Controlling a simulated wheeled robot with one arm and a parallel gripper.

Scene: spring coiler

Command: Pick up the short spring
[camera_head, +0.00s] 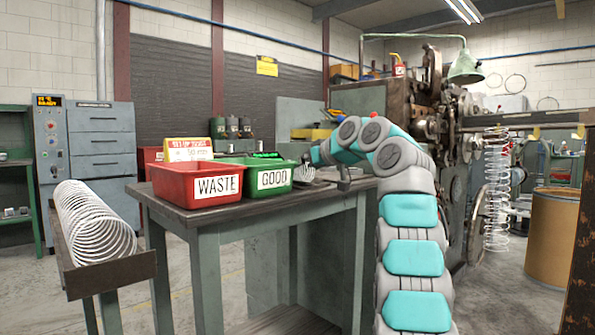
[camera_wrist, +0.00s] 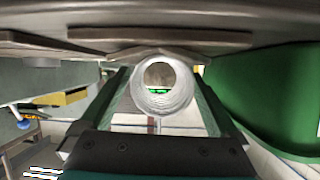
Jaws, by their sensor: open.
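The short spring (camera_head: 303,173) is a small silvery coil on the work table (camera_head: 225,208), just right of the green GOOD bin (camera_head: 266,178). In the wrist view the spring (camera_wrist: 162,104) shows end-on, as a round coil with an open middle. My gripper (camera_wrist: 162,92) is open, with one finger on each side of the spring. I cannot tell whether either finger touches it.
A red WASTE bin (camera_head: 197,184) stands left of the green bin, whose wall (camera_wrist: 270,95) is close beside my gripper. A long spring (camera_head: 95,222) lies in a trough at left. Another long spring (camera_head: 497,190) hangs by the machine (camera_head: 440,110). A brown drum (camera_head: 560,235) stands at right.

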